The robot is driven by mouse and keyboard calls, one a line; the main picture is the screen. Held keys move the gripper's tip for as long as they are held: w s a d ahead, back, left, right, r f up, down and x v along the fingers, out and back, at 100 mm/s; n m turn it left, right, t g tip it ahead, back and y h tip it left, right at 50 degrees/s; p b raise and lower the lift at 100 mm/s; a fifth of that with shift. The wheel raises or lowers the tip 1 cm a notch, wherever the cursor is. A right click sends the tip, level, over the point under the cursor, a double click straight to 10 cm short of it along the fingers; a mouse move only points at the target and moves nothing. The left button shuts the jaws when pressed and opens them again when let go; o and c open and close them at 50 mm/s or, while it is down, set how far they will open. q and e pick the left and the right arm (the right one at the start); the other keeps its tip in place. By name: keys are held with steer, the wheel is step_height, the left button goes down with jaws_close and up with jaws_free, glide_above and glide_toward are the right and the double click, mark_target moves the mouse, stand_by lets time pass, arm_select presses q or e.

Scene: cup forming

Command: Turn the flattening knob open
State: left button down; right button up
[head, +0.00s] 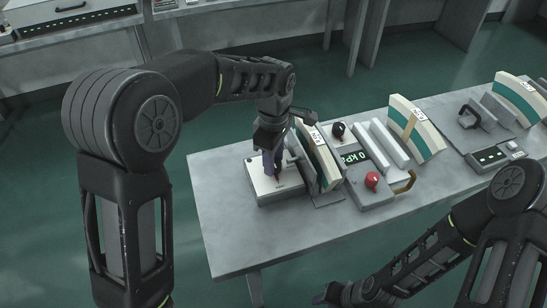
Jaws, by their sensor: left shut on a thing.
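A light grey box (262,191) sits at the left end of the metal table. My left gripper (272,168) reaches down onto the top of this box from above. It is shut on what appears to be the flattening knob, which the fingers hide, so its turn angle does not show. A tilted gauge panel (322,158) with a cream and teal band stands just right of the box, close to my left gripper. My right gripper (335,294) is low in front of the table, away from the box; its fingers are too dark and small to read.
Right of the gauge stand a black knob (338,130), a kPa display (348,160) reading 0, a red button (372,180) and a brass handle (405,182). More gauge panels (416,128) stand farther right. The table's front left (255,245) is bare.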

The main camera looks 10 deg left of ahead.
stand_by(0.3)
arm_select(q)
steer(key=c, duration=0.9)
jaws_free()
steer(key=shift+r, duration=3.9)
